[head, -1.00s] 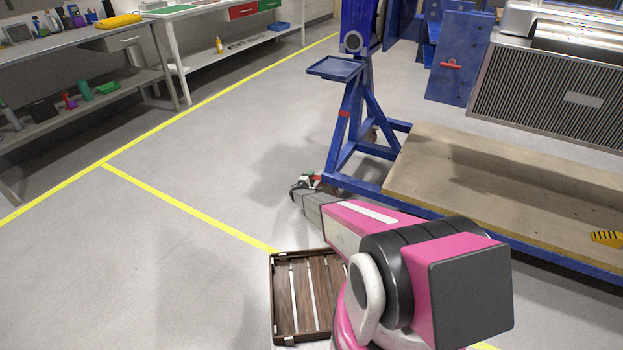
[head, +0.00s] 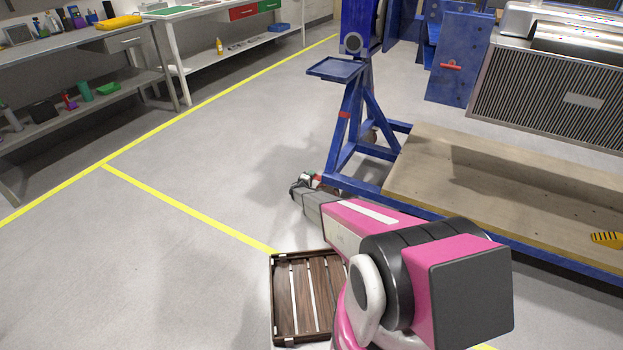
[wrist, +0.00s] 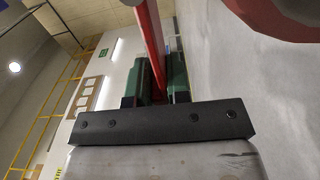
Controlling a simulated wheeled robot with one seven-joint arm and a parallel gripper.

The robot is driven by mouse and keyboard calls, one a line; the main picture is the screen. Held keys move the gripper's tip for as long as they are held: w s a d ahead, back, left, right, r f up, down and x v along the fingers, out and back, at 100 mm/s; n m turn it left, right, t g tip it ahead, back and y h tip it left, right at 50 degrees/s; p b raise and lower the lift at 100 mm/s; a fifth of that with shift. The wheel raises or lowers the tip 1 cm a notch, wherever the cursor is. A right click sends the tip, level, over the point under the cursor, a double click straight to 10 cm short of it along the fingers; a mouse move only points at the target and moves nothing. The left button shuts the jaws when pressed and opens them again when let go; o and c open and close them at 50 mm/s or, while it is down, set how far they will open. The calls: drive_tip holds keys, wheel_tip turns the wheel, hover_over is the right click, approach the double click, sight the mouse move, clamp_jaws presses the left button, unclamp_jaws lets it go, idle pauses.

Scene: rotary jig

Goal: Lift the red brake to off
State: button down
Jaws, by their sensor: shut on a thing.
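The red brake (wrist: 151,38) shows in the wrist view as a long red bar running up from between my fingers. My gripper (wrist: 157,84) is shut on it, with a green-padded finger on each side. In the head view my gripper (head: 304,183) is low, near the floor, beside the foot of the blue jig frame (head: 347,120). A small bit of red (head: 319,178) shows there at the fingers. The brake's angle and most of its length are hidden in the head view.
A dark red rounded part (wrist: 282,14) is close by at the upper right of the wrist view. A wooden platform (head: 500,185) on the blue base lies right of my arm. A slatted wooden crate (head: 290,338) stands on the floor below. Open floor lies to the left.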

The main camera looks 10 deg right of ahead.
drive_tip(key=shift+s+d+r+m, duration=0.15)
drive_tip(key=shift+r+m, duration=0.7)
drive_tip(key=shift+m, duration=0.45)
drive_tip(key=c, duration=1.1)
unclamp_jaws()
drive_tip(key=v, duration=1)
drive_tip(key=shift+s+a, duration=0.2)
drive_tip(key=shift+s, duration=0.1)
drive_tip(key=shift+r, duration=0.1)
